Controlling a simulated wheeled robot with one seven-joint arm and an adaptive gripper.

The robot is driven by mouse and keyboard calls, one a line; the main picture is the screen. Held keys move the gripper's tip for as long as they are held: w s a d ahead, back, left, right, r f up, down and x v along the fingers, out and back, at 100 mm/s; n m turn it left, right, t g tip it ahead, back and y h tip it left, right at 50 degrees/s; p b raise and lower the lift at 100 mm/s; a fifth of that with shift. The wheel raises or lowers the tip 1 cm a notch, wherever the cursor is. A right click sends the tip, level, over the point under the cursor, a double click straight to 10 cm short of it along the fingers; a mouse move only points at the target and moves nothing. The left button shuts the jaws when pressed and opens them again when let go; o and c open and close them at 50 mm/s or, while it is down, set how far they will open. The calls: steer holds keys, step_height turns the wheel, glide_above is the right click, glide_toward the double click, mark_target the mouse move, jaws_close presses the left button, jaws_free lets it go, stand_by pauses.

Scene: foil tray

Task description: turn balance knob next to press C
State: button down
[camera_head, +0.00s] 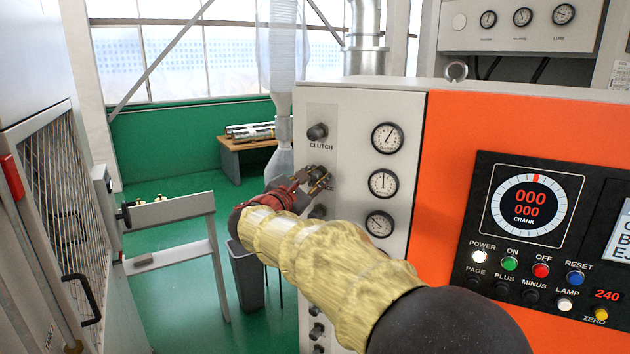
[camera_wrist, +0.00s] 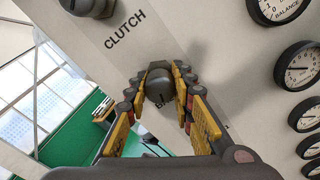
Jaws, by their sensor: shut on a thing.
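My gripper (camera_head: 318,179) reaches the light grey panel at the left of the orange machine. In the wrist view its two fingers (camera_wrist: 160,92) are closed on the sides of a dark round knob (camera_wrist: 160,84). This knob is the one just below the clutch knob (camera_head: 317,132), which also shows in the wrist view (camera_wrist: 92,6). The label under the held knob is mostly hidden by the fingers. In the head view the held knob is largely hidden by my fingers.
Several round gauges (camera_head: 383,184) run down the panel right of the knobs. Another knob (camera_head: 318,212) sits close below my gripper. A black control panel (camera_head: 480,200) is at the right. A grey metal stand (camera_head: 165,212) and green floor lie to the left.

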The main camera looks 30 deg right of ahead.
steer(key=c, duration=1.5)
jaws_free()
steer(key=shift+a, duration=0.1)
steer(key=v, duration=1.2)
stand_by(0.8)
